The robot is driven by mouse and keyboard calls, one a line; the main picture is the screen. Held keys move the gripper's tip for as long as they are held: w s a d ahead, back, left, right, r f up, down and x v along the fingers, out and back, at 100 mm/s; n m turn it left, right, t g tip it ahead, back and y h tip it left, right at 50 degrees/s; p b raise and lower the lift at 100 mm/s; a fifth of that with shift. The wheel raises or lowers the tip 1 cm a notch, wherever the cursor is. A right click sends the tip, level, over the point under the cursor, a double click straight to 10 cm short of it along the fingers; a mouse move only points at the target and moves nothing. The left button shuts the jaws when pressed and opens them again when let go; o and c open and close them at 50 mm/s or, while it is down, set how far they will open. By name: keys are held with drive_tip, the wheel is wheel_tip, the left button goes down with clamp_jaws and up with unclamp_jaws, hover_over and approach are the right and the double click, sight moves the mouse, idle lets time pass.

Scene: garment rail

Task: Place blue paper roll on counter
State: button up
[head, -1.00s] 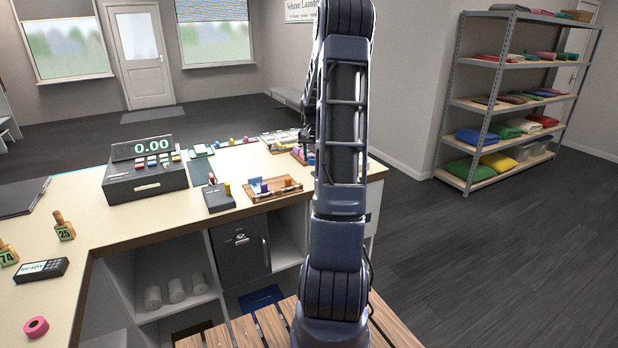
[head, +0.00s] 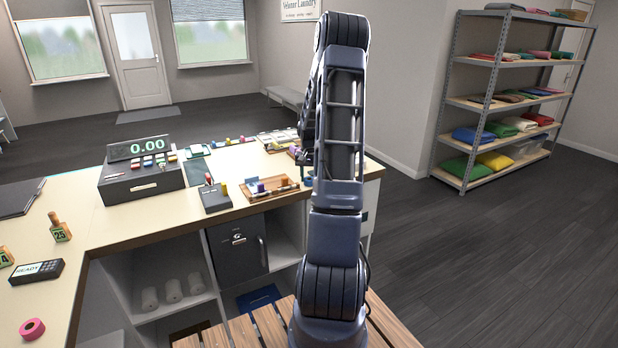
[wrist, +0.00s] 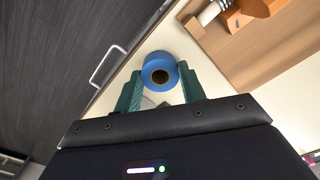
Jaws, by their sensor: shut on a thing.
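The blue paper roll (wrist: 160,59) shows in the wrist view, with its dark core facing the camera. My gripper (wrist: 158,78) is shut on it, with one green finger on each side. The cream counter (wrist: 212,78) lies beneath the roll; I cannot tell whether the two touch. In the head view the counter (head: 135,215) runs from the left to behind my arm.
A wooden tray (wrist: 240,52) lies right of the roll in the wrist view. A grey handle (wrist: 106,66) is past the counter edge on the left.

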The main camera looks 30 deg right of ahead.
sight(309, 179)
drive_tip(key=o, duration=1)
drive_tip(key=shift+f, duration=0.1)
drive_tip(key=shift+c, duration=0.2)
wheel_tip(309, 179, up, 11)
drive_tip(key=s+a+r+n+t, duration=0.1)
drive_tip(key=s+a+r+n, duration=0.1)
drive_tip(key=s+a+r, duration=0.55)
drive_tip(key=s+a+r+n+t, duration=0.1)
drive_tip(key=s+a+r, duration=0.4)
drive_tip(key=s+a, duration=0.3)
drive_tip(key=s+a+r+n+t, duration=0.15)
drive_tip(key=s+a+r, duration=0.25)
drive_tip(key=s+a, duration=0.4)
drive_tip(key=s+a+f+n+t, duration=0.1)
drive_tip(key=s+a+n, duration=0.1)
drive_tip(key=s, duration=0.9)
drive_tip(key=shift+s+a, duration=0.3)
drive_tip(key=shift+a, duration=0.15)
drive_tip(key=shift+f, duration=0.1)
